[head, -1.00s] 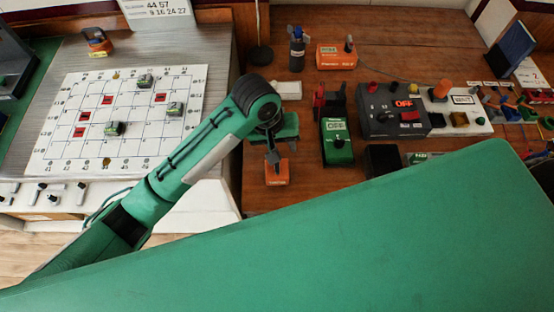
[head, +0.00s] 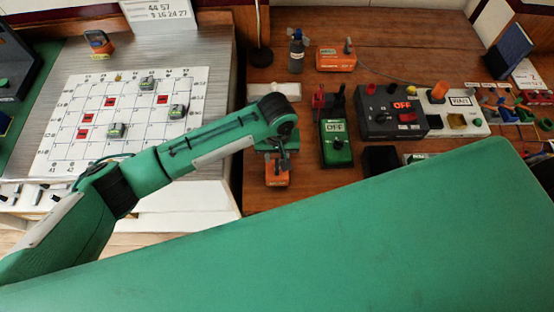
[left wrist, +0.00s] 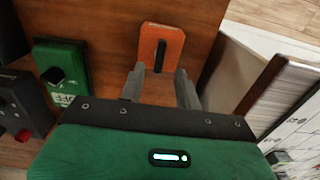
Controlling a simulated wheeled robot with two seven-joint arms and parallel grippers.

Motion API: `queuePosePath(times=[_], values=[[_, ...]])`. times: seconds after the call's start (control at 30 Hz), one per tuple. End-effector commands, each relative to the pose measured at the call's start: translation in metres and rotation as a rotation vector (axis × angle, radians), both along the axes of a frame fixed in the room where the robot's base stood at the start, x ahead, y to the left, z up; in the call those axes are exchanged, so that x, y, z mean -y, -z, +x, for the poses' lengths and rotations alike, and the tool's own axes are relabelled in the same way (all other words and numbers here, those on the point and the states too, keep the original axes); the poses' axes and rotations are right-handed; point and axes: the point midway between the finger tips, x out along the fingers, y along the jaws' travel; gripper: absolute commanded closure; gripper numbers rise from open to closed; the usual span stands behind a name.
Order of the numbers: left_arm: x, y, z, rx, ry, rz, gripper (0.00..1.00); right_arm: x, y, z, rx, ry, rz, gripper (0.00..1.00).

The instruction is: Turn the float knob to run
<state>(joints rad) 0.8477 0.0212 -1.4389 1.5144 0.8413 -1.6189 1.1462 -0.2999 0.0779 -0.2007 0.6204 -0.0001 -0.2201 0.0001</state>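A small orange box (head: 278,180) with a dark upright knob stands near the front edge of the wooden bench. Its label is too small to read, so I cannot tell whether it is the float knob. In the left wrist view the orange box (left wrist: 163,38) shows its narrow black knob (left wrist: 160,54). My left gripper (head: 279,158) hangs over this box, pointing down. In the left wrist view the fingers (left wrist: 160,72) are open, one either side of the knob's near end. I cannot tell whether they touch it. My right gripper is out of view.
A green box marked OFF (head: 336,150) stands close to the right. A dark panel marked OFF (head: 392,112) and another orange box with a knob (head: 336,60) are farther off. A white grid board (head: 65,145) lies left.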

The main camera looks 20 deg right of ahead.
Motion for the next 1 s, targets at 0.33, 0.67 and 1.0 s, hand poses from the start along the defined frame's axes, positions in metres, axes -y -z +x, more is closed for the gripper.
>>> queuePosePath(times=[0.33,0.67,1.0], values=[[0.000,0.043,0.000,0.001,0.000,0.000,0.66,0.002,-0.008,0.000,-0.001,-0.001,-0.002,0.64],[0.000,0.047,0.000,0.001,0.001,-0.001,0.66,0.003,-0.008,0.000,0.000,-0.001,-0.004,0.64],[0.000,0.046,0.000,0.001,0.001,-0.001,1.00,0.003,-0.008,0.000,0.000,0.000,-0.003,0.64]])
